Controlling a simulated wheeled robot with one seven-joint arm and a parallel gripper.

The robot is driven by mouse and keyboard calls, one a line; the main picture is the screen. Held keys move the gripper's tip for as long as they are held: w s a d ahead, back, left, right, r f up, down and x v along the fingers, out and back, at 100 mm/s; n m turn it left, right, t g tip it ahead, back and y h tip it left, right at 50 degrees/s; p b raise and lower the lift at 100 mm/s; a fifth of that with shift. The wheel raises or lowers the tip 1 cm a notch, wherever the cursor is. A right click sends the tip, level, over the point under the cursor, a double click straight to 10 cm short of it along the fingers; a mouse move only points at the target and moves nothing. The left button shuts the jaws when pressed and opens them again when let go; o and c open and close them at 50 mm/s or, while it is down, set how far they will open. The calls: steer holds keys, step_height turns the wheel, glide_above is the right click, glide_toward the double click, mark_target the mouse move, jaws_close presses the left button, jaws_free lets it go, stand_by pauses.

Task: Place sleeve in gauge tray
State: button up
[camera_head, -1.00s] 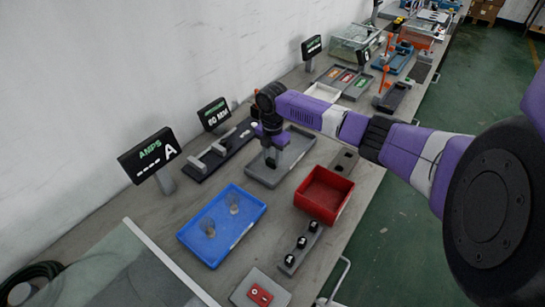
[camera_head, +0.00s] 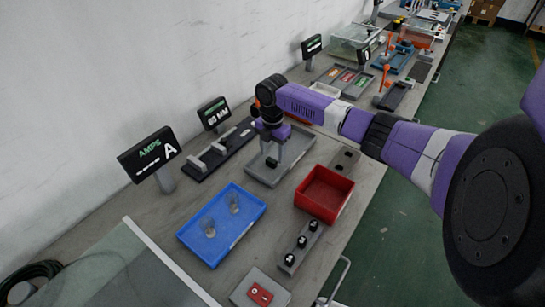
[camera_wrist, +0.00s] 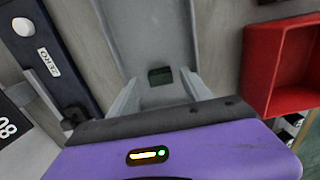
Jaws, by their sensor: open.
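The sleeve, a small dark block-like piece (camera_wrist: 160,75), lies on the floor of the grey gauge tray (camera_wrist: 150,25), seen between my fingers in the wrist view. In the head view the sleeve (camera_head: 271,162) is a dark spot in the grey tray (camera_head: 262,178). My gripper (camera_head: 281,155) is over this tray, pointing down, with its fingers apart. In the wrist view my gripper (camera_wrist: 162,92) has one pale finger on each side of the sleeve, with gaps visible. The sleeve looks free of both fingers.
A red bin (camera_head: 325,194) stands to the right of the tray. A blue tray (camera_head: 222,224) with two clear pieces is nearer. A dark measuring fixture (camera_head: 220,150) with a display (camera_head: 213,113) lies to the left. A grey strip (camera_head: 302,246) holds black parts.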

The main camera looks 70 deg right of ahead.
mark_target(272, 159)
step_height(272, 159, up, 10)
steer(key=b, duration=0.1)
stand_by(0.8)
